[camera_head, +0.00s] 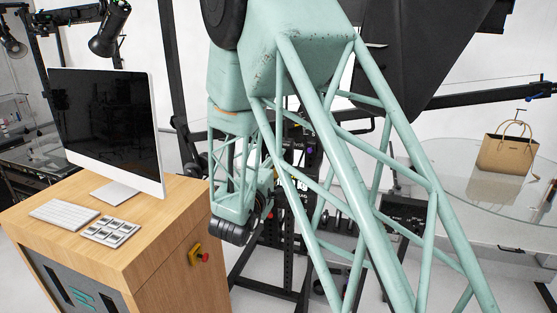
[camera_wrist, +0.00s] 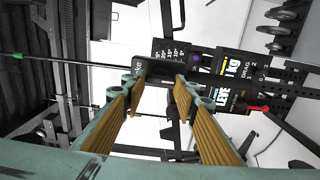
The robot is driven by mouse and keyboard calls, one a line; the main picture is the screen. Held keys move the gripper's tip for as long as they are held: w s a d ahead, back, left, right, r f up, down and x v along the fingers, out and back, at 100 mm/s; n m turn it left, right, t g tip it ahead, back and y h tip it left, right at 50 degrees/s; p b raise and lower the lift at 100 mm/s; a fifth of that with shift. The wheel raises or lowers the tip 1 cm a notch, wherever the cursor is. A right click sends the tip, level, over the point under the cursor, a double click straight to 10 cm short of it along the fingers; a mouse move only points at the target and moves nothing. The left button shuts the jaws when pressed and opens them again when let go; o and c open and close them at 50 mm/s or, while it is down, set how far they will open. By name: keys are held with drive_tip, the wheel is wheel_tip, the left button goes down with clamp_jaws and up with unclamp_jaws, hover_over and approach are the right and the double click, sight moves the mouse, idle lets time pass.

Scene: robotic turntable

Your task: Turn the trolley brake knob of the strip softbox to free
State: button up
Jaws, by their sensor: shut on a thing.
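In the wrist view my gripper (camera_wrist: 160,82) points at the trolley stand, its two ribbed, tan-padded fingers closed on a dark part (camera_wrist: 155,68) between their tips. This part looks like the brake knob, but its pointer and marks cannot be made out. Black label plates (camera_wrist: 228,90) with white and yellow lettering, partly reading "DRAG" and "LEVE", sit right of the fingers. A red-ended lever (camera_wrist: 262,109) sticks out near them. In the head view the strip softbox (camera_head: 415,55) is a large black shape at upper right. My lattice arm hides most of the trolley and the fingertips there.
A wooden desk (camera_head: 150,245) with a monitor (camera_head: 105,130), keyboard (camera_head: 64,213) and red stop button (camera_head: 203,257) stands left of my arm. A glass-topped round table (camera_head: 455,175) with a tan handbag (camera_head: 507,152) stands at right. Black stands and booms surround the trolley.

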idle(0.4)
drive_tip(key=o, duration=0.8)
drive_tip(key=shift+o, duration=0.2)
drive_tip(key=shift+s, duration=0.15)
drive_tip(key=v, duration=1.1)
drive_tip(key=shift+s, duration=0.35)
drive_tip(key=shift+w+a, duration=0.1)
